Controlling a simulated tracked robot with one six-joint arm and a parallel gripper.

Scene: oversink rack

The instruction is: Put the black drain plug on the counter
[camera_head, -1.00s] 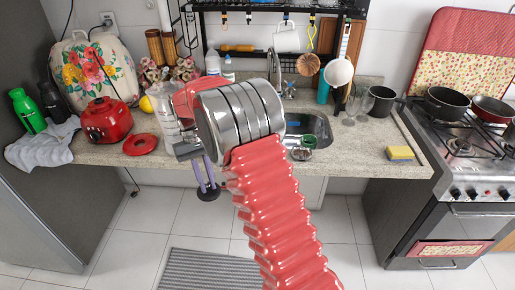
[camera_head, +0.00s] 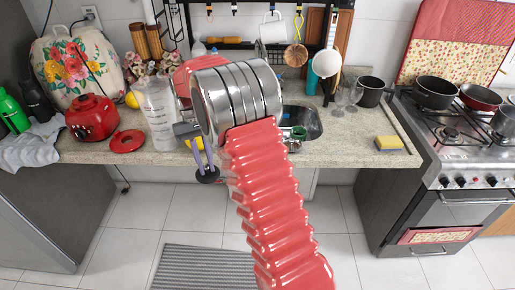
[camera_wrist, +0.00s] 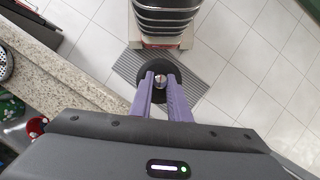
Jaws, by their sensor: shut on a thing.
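The black drain plug (camera_head: 208,176) is a dark round disc with a shiny metal knob in its middle. My gripper (camera_head: 202,163) has purple fingers and is shut on the plug's knob. In the wrist view the plug (camera_wrist: 141,72) shows beneath and between the fingertips (camera_wrist: 160,84), over the floor mat. The granite counter (camera_head: 330,150) runs across the scene. In the head view the plug hangs just in front of the counter's front edge. In the wrist view the counter (camera_wrist: 60,75) lies to the left of the plug, apart from it.
A clear jug (camera_head: 160,115), a red lid (camera_head: 127,141) and a red blender base (camera_head: 92,117) stand left on the counter. A sponge (camera_head: 389,143) lies right, near the stove (camera_head: 450,140). Bare counter shows between sink (camera_head: 302,120) and sponge.

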